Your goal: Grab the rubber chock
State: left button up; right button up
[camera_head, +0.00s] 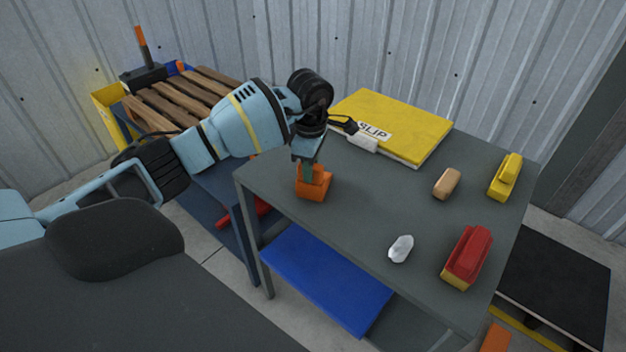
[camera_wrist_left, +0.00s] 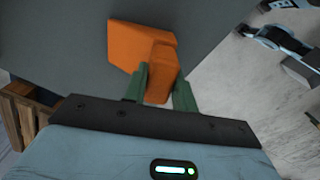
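An orange block with a raised narrower part, which I take to be the rubber chock (camera_head: 314,186), rests on the grey table (camera_head: 365,210) near its left edge. My left gripper (camera_head: 308,172) reaches down onto it from above. In the left wrist view the orange chock (camera_wrist_left: 138,44) has its raised part between the two green fingers of my left gripper (camera_wrist_left: 162,80). The fingers stand close along both sides of that part. Whether they press on it cannot be told. My right gripper is not in view.
A yellow slab with lettering (camera_head: 410,118) lies at the table's back. A tan block (camera_head: 446,184), a yellow block (camera_head: 505,178), a red-and-yellow block (camera_head: 467,258) and a white lump (camera_head: 401,249) lie to the right. A wooden slatted pallet (camera_head: 185,98) is behind my left arm.

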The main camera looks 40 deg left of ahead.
pick_arm(q)
grip_shut()
jog(key=shift+r, duration=0.1)
jog(key=shift+r, duration=0.4)
jog(key=r, duration=0.1)
jog(key=d+r, duration=0.1)
jog(key=shift+s+r, duration=0.3)
jog(key=shift+s, duration=0.1)
jog(key=s+d+r, duration=0.1)
jog(key=s+d, duration=0.9)
jog(key=shift+d+r+b, duration=0.2)
jog(key=shift+d+b, duration=0.1)
jog(key=shift+b, duration=0.1)
